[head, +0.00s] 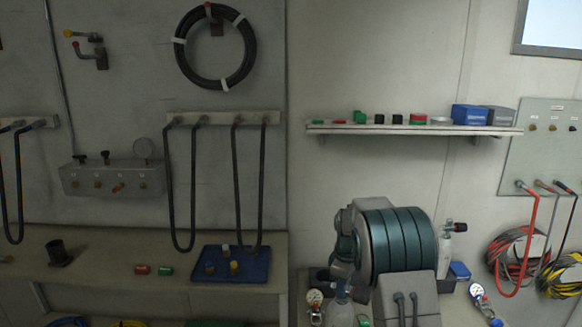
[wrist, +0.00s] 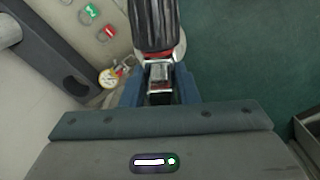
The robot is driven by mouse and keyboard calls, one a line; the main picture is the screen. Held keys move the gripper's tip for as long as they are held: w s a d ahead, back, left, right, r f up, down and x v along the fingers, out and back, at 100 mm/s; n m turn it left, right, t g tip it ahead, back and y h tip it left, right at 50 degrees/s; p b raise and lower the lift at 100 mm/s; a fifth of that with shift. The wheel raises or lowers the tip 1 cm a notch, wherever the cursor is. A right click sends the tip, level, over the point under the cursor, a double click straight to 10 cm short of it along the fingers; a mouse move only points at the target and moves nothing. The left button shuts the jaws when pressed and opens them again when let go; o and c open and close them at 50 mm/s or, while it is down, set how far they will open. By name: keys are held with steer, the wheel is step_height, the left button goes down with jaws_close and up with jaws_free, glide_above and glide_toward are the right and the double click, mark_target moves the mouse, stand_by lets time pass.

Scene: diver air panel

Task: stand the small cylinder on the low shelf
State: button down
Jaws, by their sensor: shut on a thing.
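My gripper (wrist: 158,88) is shut on the small cylinder (wrist: 154,28) at its metal valve, with the blue fingers on either side. In the wrist view the valve shows a black ribbed knob and a red ring; most of the body is hidden beneath. In the head view a pale cylinder with a black and red knob (head: 447,242) appears upright beside my arm, and looks like the same one. My gripper is hidden there. I cannot make out the low shelf for certain; a wall shelf (head: 415,130) is at right, above my arm.
The wall shelf holds small coloured blocks and blue and grey boxes (head: 470,115). A workbench (head: 110,277) with a blue tray (head: 205,272) is at left. Gauges (head: 478,291) stand near my arm. Coiled hoses (head: 512,262) hang at right. Green floor (wrist: 250,50) is open in the wrist view.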

steer(key=s+f+m, duration=1)
steer(key=s+m, duration=0.2)
steer(key=s, duration=0.2)
steer(key=shift+s+d+f, duration=0.15)
steer(key=shift+d+f, duration=0.05)
